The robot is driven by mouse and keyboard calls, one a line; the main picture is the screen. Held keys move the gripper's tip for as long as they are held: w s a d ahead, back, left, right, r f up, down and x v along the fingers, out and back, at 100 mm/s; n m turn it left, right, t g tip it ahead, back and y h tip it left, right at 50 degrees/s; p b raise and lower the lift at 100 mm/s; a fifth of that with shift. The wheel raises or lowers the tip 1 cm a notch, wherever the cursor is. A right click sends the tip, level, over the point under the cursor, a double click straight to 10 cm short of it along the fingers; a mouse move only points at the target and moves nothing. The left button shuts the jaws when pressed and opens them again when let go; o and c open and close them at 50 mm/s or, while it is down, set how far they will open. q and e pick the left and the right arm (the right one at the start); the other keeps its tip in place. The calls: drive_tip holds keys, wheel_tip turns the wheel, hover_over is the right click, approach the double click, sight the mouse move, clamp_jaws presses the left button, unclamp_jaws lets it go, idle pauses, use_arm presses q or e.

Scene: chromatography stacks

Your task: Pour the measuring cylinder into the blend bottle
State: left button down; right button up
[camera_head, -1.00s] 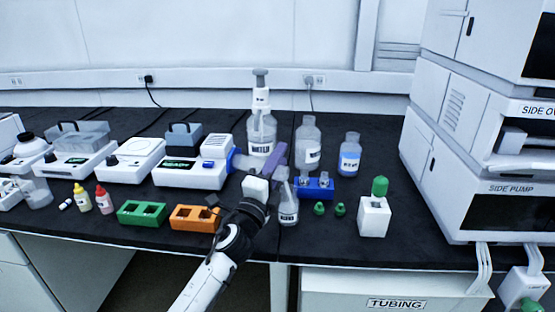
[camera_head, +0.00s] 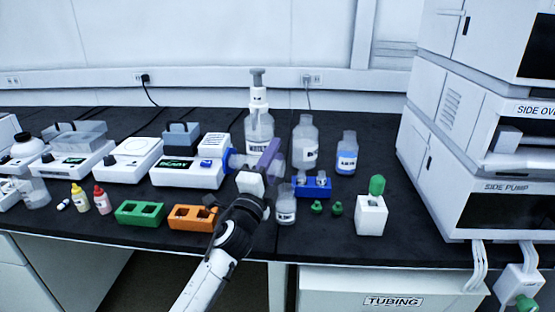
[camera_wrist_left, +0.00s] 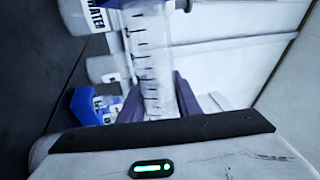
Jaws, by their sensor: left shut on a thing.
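My left gripper (camera_head: 269,162) is shut on the clear measuring cylinder (camera_wrist_left: 150,60), whose dark graduation marks show between the purple fingers in the left wrist view. The cylinder is tipped far over, close to level, with its blue end (camera_head: 229,159) to the left in the head view. The fingers hide much of it there, and I cannot make out liquid in it. A small clear bottle (camera_head: 286,208), apparently the blend bottle, stands upright just right of and below the gripper. Its label is unreadable. I cannot tell whether the cylinder's mouth is over it. My right gripper is out of view.
A blue rack (camera_head: 314,189) with small vials stands behind the small bottle. A pump-topped bottle (camera_head: 259,132), a clear bottle (camera_head: 304,145) and a blue-filled bottle (camera_head: 347,153) stand behind.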

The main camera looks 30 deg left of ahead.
use_arm(q)
drive_tip(key=n, duration=0.1)
drive_tip(key=r+n+y, duration=0.1)
drive_tip(key=a+n, duration=0.1)
drive_tip(key=n, duration=0.1)
drive_tip(key=shift+s+r+g+p, duration=0.15)
drive_tip(key=shift+r+g+p, duration=0.15)
drive_tip(key=shift+p, duration=0.05)
drive_tip(key=shift+d, duration=0.1)
